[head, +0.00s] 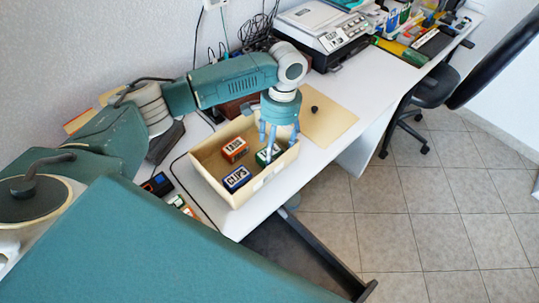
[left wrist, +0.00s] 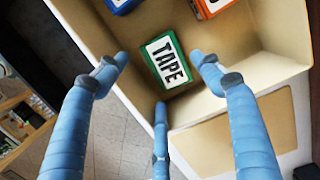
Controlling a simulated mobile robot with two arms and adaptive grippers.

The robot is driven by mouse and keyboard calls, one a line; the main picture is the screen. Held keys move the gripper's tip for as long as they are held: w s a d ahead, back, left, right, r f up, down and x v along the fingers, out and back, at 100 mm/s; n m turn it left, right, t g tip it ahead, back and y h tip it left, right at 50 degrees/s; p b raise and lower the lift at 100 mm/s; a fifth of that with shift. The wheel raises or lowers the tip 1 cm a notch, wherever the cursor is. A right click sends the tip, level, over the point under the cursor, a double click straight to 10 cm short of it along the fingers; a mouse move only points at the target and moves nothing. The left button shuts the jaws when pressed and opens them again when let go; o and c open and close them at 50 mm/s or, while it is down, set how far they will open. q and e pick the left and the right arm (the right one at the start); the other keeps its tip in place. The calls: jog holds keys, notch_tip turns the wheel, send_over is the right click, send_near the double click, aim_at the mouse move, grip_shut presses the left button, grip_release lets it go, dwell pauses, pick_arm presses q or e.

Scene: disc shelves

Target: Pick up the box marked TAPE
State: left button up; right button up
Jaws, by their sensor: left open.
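The box marked TAPE (left wrist: 168,61) is green with a white label and lies in a cream open tray (left wrist: 285,62), near one wall. In the head view the green box (head: 263,157) is partly hidden by my left gripper (head: 273,148). My left gripper is open, pointing down over the tray. In the left wrist view its blue fingers (left wrist: 160,86) are spread around the near end of the TAPE box, with nothing between them. Whether any finger touches the box, I cannot tell. My right gripper is not in view.
The tray also holds an orange box (head: 234,150) and a blue box marked CLIPS (head: 237,179). The tray stands near the edge of the white table (head: 372,88). A printer (head: 325,30) stands farther back. A small black knob-like thing (head: 314,109) lies right of the tray.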

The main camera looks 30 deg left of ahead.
aim_at(260, 156)
pick_arm(q)
jog(key=f, duration=0.4)
jog(key=shift+s+a+f, duration=0.25)
jog(key=shift+s+f, duration=0.05)
jog(key=shift+c, duration=0.3)
jog(key=c, duration=0.9)
jog(key=shift+c, duration=0.2)
jog(key=shift+r, duration=0.15)
